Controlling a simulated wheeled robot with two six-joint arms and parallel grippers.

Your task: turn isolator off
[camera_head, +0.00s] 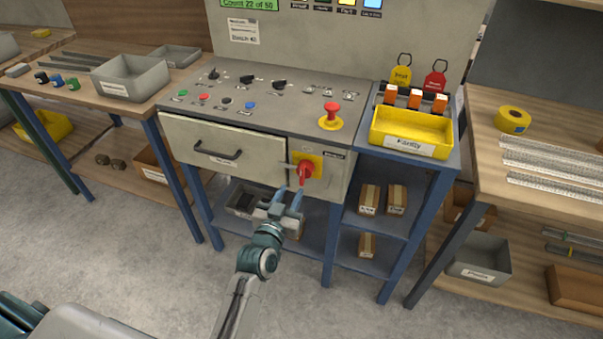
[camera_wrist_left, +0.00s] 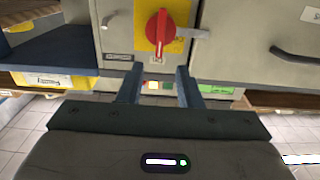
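The isolator has a red rotary handle (camera_head: 306,170) on a yellow plate, on the front of the grey control cabinet to the right of the drawer. In the left wrist view the red handle (camera_wrist_left: 160,30) stands roughly upright on its yellow plate, with a metal lever sticking out at its right. My left gripper (camera_head: 289,192) is in front of and just below the handle. In the left wrist view its two fingers (camera_wrist_left: 159,72) are apart with nothing between them, and the handle lies beyond the tips. My right gripper is in neither view.
Above the isolator is a sloped panel (camera_head: 255,95) with knobs, coloured buttons and a red emergency stop (camera_head: 331,112). A drawer handle (camera_head: 216,153) sticks out at left. A yellow bin (camera_head: 411,133) stands at right above shelves with small cartons (camera_head: 369,199).

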